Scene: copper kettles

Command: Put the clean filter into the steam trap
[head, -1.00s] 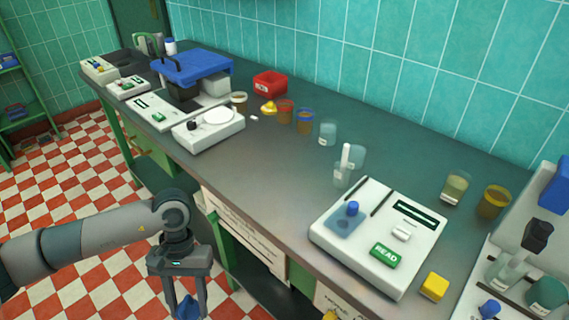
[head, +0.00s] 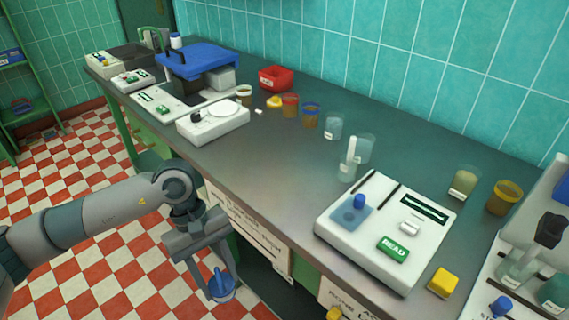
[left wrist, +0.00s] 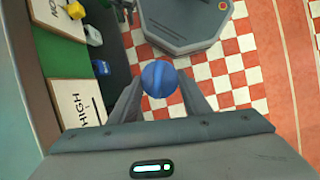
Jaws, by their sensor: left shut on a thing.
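My left gripper (head: 216,284) is shut on a round blue piece (head: 222,290), held in the air over the checkered floor, in front of the bench and below its top. In the left wrist view the blue piece (left wrist: 160,78) sits between the fingertips and shows a raised ridge across its face. I cannot tell whether it is the clean filter or part of another thing. I cannot make out the steam trap in either view. My right gripper is not in view.
The grey bench (head: 270,160) holds a white READ device (head: 345,238), several cups, a red bin (head: 276,78), a yellow block (head: 443,282) and a blue-lidded machine (head: 197,60). Labelled boards (left wrist: 85,105) and a green panel line the bench front near the gripper.

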